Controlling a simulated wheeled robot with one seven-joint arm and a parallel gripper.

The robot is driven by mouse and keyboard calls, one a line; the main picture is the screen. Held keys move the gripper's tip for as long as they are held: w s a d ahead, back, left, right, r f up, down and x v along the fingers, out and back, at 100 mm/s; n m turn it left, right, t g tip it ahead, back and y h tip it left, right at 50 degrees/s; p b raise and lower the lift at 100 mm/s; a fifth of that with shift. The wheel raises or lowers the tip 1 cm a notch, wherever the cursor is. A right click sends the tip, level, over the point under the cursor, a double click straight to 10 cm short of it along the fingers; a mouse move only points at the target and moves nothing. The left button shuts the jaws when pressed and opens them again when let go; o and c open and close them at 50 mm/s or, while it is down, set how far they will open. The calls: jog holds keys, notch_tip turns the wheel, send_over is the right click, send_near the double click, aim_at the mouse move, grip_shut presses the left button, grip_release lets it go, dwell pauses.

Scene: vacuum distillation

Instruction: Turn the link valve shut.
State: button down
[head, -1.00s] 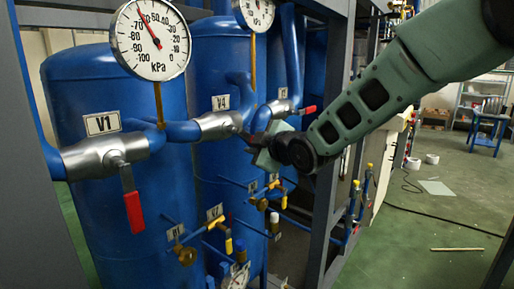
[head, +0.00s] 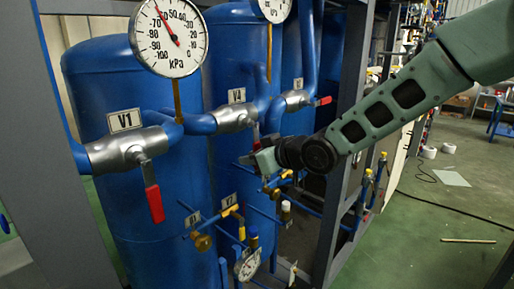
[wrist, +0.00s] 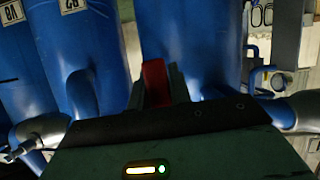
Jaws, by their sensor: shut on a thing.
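The valve labelled V4 (head: 235,117) is a silver body on the blue pipe between the tanks; I cannot read which valve is called the link valve. My gripper (head: 262,158) is just below and right of V4. In the wrist view, a red lever handle (wrist: 154,80) stands between the jaws of my gripper (wrist: 158,88), which are shut on it. In the head view only a sliver of red shows above the gripper. The rest of the lever, and where it joins the valve, is hidden.
Valve V1 (head: 128,152) at left has a red lever (head: 154,203) hanging down. Another red-lever valve (head: 300,100) is further back. Small brass valves (head: 202,240) and gauges crowd below. A dark frame post (head: 336,200) stands right of the gripper. Open green floor lies at right.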

jog(key=shift+s+a+r+m+p, duration=0.1)
jog(key=shift+s+a+m+p, duration=0.15)
jog(key=shift+s+m+p, duration=0.05)
dwell(0.5)
jog(key=c, duration=1.3)
grip_release()
jog(key=v, duration=1.7)
jog(key=shift+w+d+r, duration=0.1)
jog(key=shift+w+d, duration=0.05)
jog(key=shift+d, duration=0.2)
